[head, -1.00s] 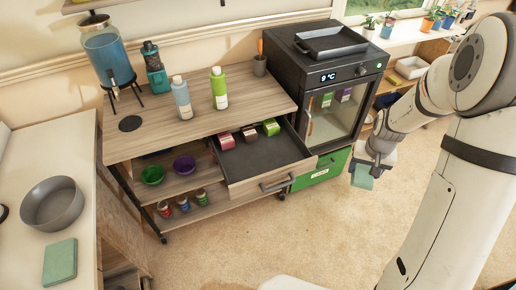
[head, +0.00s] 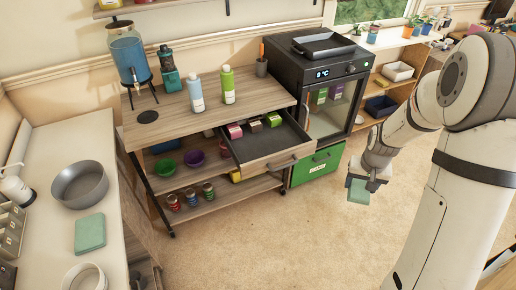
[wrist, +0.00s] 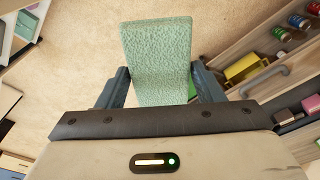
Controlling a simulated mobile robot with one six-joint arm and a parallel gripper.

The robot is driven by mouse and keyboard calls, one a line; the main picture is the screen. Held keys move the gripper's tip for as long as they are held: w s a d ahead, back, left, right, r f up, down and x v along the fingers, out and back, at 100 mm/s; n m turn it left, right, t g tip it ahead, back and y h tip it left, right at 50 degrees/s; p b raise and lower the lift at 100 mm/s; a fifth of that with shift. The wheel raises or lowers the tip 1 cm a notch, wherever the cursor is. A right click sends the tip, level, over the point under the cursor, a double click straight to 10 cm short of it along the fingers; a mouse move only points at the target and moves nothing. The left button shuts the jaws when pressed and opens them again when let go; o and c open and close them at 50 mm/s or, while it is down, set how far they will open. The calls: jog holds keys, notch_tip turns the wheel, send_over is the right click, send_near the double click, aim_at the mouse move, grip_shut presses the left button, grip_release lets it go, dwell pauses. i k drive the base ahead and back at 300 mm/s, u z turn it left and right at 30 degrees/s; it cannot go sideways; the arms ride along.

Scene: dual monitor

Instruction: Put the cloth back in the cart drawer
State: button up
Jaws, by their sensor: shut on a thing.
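A green cloth (head: 360,191) hangs from my gripper (head: 369,182) in the head view, over the carpet right of the cart. In the wrist view the cloth (wrist: 158,62) is between the two fingers of my gripper (wrist: 160,85), which is shut on it. The cart (head: 205,97) has an open drawer (head: 280,142) pulled out to the front. Three small boxes lie along the drawer's back, with bare dark floor in front of them. My gripper is to the right of the drawer and apart from it.
A black mini fridge (head: 333,105) stands right of the drawer, above a green bin (head: 318,166). Two bottles stand on the cart top. Bowls and cans fill the shelves below. Another green folded cloth (head: 90,232) lies on the left counter. The carpet in front is clear.

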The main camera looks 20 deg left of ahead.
aim_at(269, 148)
jog(key=u, duration=0.85)
jog(key=i, duration=1.45)
jog(key=z, duration=0.05)
